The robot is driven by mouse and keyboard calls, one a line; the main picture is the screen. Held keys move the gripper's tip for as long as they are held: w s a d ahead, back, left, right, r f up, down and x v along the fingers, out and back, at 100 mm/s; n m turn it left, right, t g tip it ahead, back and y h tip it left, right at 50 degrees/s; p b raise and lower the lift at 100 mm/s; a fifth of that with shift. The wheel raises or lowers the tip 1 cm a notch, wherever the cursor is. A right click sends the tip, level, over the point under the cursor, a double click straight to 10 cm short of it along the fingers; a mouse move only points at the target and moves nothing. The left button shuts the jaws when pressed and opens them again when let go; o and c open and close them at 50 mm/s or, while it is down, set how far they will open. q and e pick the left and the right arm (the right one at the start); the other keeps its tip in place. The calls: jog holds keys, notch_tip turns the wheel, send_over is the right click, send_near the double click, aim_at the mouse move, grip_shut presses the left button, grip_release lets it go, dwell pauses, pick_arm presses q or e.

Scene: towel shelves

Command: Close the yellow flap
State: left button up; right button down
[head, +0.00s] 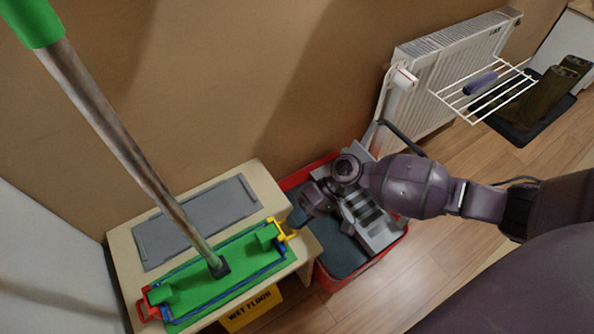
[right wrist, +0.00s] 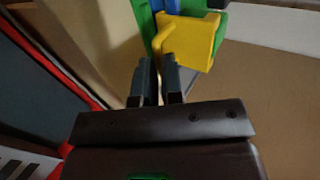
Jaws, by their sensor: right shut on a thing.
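The yellow flap (head: 284,231) is on the right end of the green flat mop head (head: 220,281), which lies on the beige bench. My right gripper (head: 294,223) reaches it from the right. In the right wrist view, the flap (right wrist: 190,43) stands out from the green and blue mop head, and its thin edge runs down between the fingertips (right wrist: 161,62). The fingers are close together, shut on the flap. A red flap (head: 150,307) is at the mop head's left end. My left gripper is not in view.
The mop's long handle (head: 130,160) leans up to the left. A grey panel (head: 195,222) lies behind the mop head. A red-rimmed tray (head: 377,263) stands right of the bench, under my arm. A yellow wet floor sign (head: 250,307) is at the bench front.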

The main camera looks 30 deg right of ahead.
jog(key=shift+s+a+f, duration=0.1)
jog(key=c, duration=1.2)
grip_release()
jog(key=shift+c, duration=0.2)
jog(key=shift+d+r, duration=0.25)
jog(key=shift+d, duration=0.05)
pick_arm(q)
jog(key=p, duration=0.1)
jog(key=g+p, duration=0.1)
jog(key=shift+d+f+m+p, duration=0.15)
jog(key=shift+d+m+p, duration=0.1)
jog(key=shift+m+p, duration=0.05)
pick_arm(e)
jog(key=v, duration=1)
